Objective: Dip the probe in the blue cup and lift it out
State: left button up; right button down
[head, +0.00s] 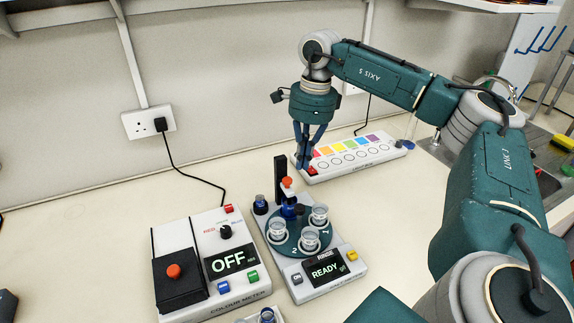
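The dipping station (325,287) is a white unit with a teal round turntable (291,246) and a display reading READY. Three clear cups stand on the turntable: left (277,231), front (309,240) and right (319,215). A dark upright post (280,180) at its back carries an arm with an orange-red knob (287,183). A dark blue part (290,209) sits below the knob; I cannot tell whether it is the probe or a blue cup. My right gripper (303,164) points down behind the station, fingertips together, by a red button (311,171). My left gripper is out of view.
A white strip (352,172) with coloured squares lies behind the station. A colour meter (205,306) reading OFF stands at left. A small dark blue capped vial (261,204) stands at the station's left back. A cable runs to the wall socket (148,122).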

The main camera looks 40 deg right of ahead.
notch_tip(320, 180, up, 10)
jog(key=d, duration=0.1)
jog(key=shift+s, duration=0.4)
